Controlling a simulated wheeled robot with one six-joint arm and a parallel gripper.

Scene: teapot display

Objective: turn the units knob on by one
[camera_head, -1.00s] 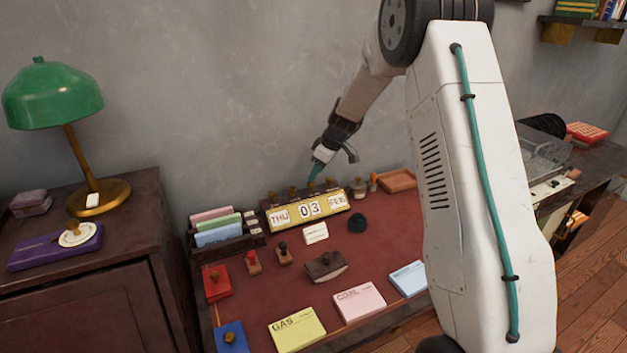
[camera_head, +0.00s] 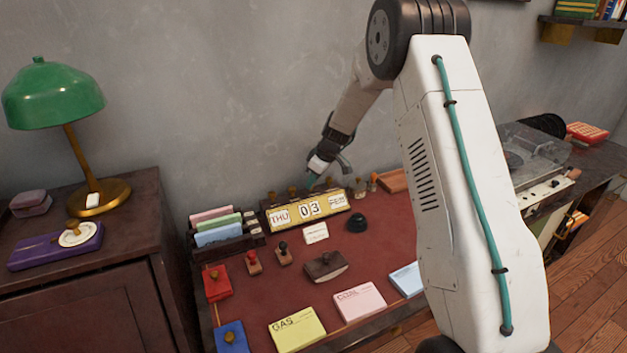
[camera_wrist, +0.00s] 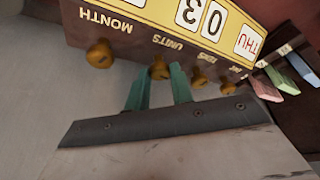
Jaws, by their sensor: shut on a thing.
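The yellow desk calendar (camera_head: 283,222) stands at the back of the red desk top and reads THU 03. Its month card (camera_head: 338,201) is too small to read. In the wrist view the calendar's back is upside down, with brass knobs in a row under labels. The units knob (camera_wrist: 160,68) lies between the teal fingertips of my gripper (camera_wrist: 160,76), which is shut on it. The month knob (camera_wrist: 99,54) is to the left, and the tens knob (camera_wrist: 198,77) is to the right. In the head view my gripper (camera_head: 312,181) is behind the calendar.
A card rack (camera_head: 218,235) stands left of the calendar. A black domed object (camera_head: 357,222) and a small white card (camera_head: 316,233) are in front of it. A wooden tray (camera_head: 392,180) lies to the right. The wall is close behind my gripper.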

